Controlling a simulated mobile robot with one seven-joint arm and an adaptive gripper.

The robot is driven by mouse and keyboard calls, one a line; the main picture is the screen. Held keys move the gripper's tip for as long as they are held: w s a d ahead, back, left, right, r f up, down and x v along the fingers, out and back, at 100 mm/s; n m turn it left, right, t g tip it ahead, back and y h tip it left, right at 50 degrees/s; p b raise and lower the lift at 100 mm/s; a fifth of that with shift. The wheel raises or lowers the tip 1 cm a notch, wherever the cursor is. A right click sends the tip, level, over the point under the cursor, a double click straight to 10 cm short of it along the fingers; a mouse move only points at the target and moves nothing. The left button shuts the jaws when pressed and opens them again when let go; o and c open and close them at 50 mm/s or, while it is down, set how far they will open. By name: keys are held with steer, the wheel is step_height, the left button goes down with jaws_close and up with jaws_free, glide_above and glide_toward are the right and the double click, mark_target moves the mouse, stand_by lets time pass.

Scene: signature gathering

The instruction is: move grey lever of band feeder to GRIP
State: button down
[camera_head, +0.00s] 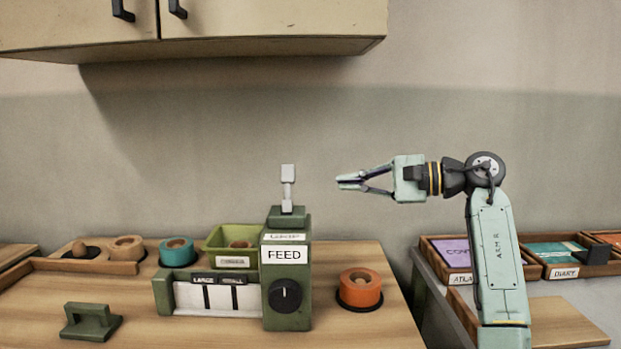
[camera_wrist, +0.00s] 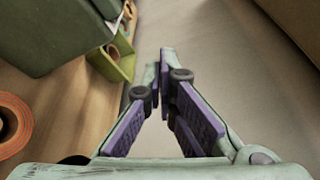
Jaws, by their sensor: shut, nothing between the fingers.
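The green band feeder (camera_head: 286,268) stands on the wooden table, with a "FEED" label on its front and a "GRIP" label above it. A dark round knob (camera_head: 285,296) is low on its front. The lever is not visible there.
An orange roll (camera_head: 360,289) stands right of the feeder. A cabinet (camera_head: 270,22) hangs above. The air between gripper and lever is clear.

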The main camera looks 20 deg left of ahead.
mark_target(288, 192)
steer(key=shift+d+r, duration=0.1)
stand_by(0.3)
steer(key=a+f+p, duration=0.1)
steer(key=a+p, duration=0.1)
steer(key=a, duration=0.8)
steer(key=s, duration=0.1)
steer(key=s+r, duration=0.1)
steer(key=s+d+p, duration=0.1)
steer(key=shift+s+r, duration=0.15)
